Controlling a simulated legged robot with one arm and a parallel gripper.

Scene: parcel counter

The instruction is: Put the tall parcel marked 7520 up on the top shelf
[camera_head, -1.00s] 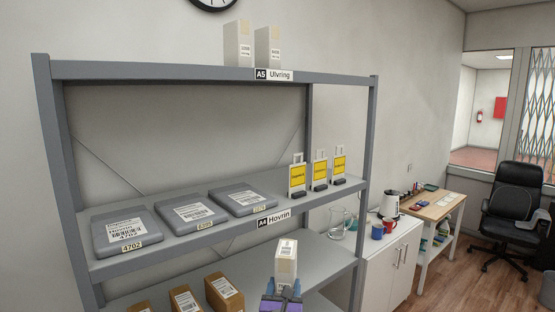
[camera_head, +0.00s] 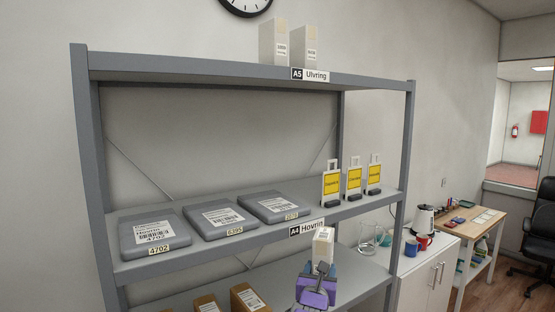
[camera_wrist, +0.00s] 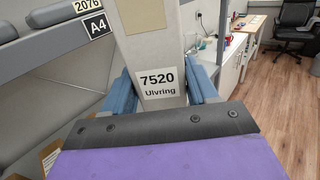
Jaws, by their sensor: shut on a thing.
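The tall pale parcel (camera_wrist: 157,50) carries a label reading 7520 Ulvring in the wrist view. My gripper (camera_wrist: 165,88) is shut on it, with a blue finger on each side. In the head view the held parcel (camera_head: 323,243) stands roughly upright above my gripper (camera_head: 320,268), in front of the shelf unit near the A4 Hovring label. The top shelf (camera_head: 200,68) bears the sign A5 Ulvring (camera_head: 310,75). Two tall pale parcels (camera_head: 274,42) stand on it behind the sign. The parcel's lower end is partly hidden by my gripper.
The middle shelf (camera_head: 205,253) holds several grey flat parcels (camera_head: 155,232) and yellow-labelled stands (camera_head: 332,183). Brown boxes (camera_head: 250,298) sit on the shelf below. A white cabinet (camera_head: 428,275) with mugs and a kettle stands at right. The top shelf's left part looks clear.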

